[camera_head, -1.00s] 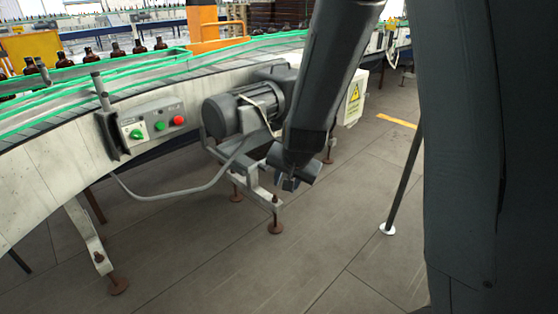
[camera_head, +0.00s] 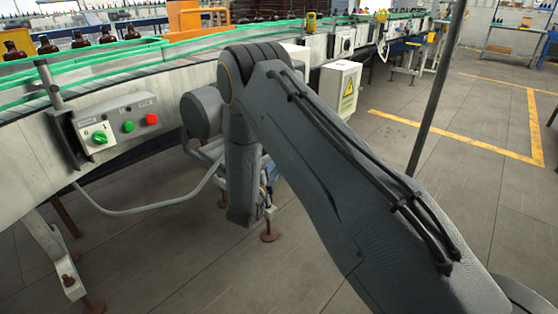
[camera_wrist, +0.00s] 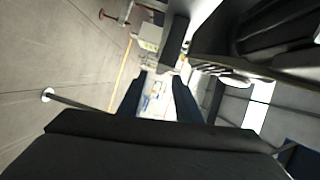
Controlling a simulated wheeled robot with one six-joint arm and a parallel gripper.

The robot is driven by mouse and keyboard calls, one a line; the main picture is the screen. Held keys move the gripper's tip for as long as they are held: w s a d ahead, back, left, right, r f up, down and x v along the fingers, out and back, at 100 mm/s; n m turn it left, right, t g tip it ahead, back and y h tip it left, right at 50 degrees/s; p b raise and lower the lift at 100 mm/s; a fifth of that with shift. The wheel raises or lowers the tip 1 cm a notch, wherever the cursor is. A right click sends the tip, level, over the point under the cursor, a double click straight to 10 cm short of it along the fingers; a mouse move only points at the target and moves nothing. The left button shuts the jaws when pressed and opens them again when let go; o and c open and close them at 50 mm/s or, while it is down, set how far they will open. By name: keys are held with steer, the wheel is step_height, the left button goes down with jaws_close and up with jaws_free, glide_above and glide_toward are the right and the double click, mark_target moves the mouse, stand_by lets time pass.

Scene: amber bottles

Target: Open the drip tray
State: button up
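No drip tray can be made out in either view; the area under the conveyor is partly hidden by my arm. My gripper (camera_wrist: 160,90) shows in the wrist view with its two dark fingers apart and nothing seen between them but distant background. In the head view my arm hides the gripper, with the forearm pointing down in front of the conveyor's side. The curved conveyor (camera_head: 28,150) with green rails runs from the left toward the back. A control box (camera_head: 118,122) with green and red buttons is fixed to its side.
Amber bottles (camera_head: 107,37) stand along the conveyor. A thin dark post (camera_head: 437,95) rises at the right. A rusty-footed conveyor leg (camera_head: 62,265) is at lower left.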

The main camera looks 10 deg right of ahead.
steer(key=shift+a+x, duration=0.15)
steer(key=shift+x, duration=1.6)
steer(key=shift+a+x, duration=0.15)
steer(key=shift+x, duration=1.6)
steer(key=shift+w, duration=0.2)
steer(key=shift+c, duration=0.4)
